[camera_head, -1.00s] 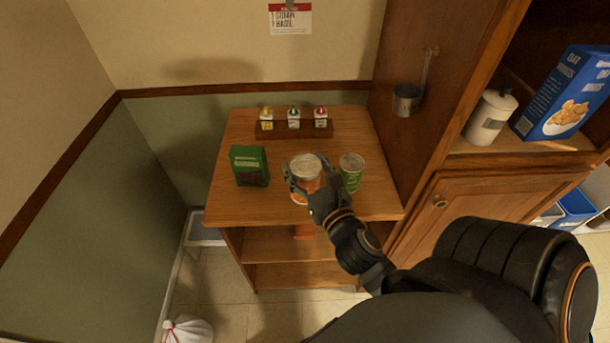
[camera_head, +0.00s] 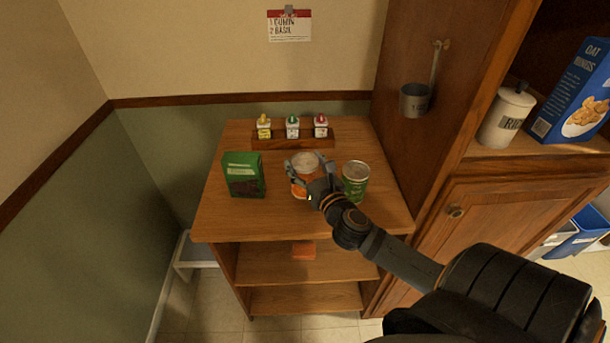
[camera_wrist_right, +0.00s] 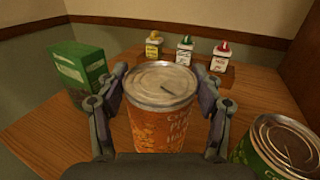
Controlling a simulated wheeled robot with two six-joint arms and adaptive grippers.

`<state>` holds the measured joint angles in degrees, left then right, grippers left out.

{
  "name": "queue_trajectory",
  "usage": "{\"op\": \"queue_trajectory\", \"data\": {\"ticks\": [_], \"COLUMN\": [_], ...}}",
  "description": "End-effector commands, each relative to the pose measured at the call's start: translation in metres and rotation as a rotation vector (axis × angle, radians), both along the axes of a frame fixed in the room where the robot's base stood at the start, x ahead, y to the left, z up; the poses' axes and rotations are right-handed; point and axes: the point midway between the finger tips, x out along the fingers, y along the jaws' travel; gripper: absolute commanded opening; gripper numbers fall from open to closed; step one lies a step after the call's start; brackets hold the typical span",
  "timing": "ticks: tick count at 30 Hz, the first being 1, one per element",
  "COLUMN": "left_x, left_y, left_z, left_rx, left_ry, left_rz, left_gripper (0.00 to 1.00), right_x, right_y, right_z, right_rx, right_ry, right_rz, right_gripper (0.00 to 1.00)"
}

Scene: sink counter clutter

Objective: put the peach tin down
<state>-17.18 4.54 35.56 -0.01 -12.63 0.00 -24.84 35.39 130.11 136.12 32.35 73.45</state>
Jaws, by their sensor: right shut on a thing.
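The peach tin, orange with a silver lid, is in my right gripper (camera_head: 308,172). The tin (camera_head: 300,187) is upright over the middle of the wooden shelf top (camera_head: 270,222). In the right wrist view the tin (camera_wrist_right: 160,115) stands between the two fingers (camera_wrist_right: 160,105), which are shut on its sides. Its base is hidden there, and I cannot tell whether it touches the wood. My left gripper is not in view.
A green can (camera_head: 355,183) stands close on the right of the tin. A green box (camera_head: 243,175) stands to the left. A rack (camera_head: 292,143) with small bottles is behind. A cabinet side (camera_head: 410,140) bounds the right. The front strip is clear.

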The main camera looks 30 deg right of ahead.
Motion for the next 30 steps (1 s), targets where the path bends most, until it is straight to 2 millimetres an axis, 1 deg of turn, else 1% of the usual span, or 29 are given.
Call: {"op": "queue_trajectory", "data": {"ticks": [2,5,9,11,18,22,23,27,30], "left_x": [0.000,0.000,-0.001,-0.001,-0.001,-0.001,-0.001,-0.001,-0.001], "left_y": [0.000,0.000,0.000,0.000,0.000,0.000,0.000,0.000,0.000], "left_z": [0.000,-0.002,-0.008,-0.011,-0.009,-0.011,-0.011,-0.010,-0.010], "left_rx": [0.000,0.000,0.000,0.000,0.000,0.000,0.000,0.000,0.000], "left_ry": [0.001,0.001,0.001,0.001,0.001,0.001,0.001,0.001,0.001], "left_rz": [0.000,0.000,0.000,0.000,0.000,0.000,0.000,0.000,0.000], "left_gripper": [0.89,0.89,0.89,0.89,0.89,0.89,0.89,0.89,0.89], "right_x": [0.001,0.003,0.005,0.005,0.005,0.005,0.005,0.005,0.005], "right_y": [0.000,-0.002,-0.003,-0.003,-0.002,-0.003,-0.003,-0.003,-0.003], "right_z": [0.001,-0.004,-0.027,-0.035,-0.036,-0.040,-0.040,-0.040,-0.040], "right_rx": [0.000,0.000,0.003,0.001,-0.001,0.000,0.000,-0.001,-0.001], "right_ry": [-0.003,-0.002,0.001,0.000,-0.002,-0.002,0.001,0.001,0.001], "right_rz": [0.001,0.000,-0.001,-0.001,0.002,0.001,0.001,0.001,0.001], "right_gripper": [0.06,0.06,0.06,0.06,0.06,0.06,0.71,0.89,0.89]}}
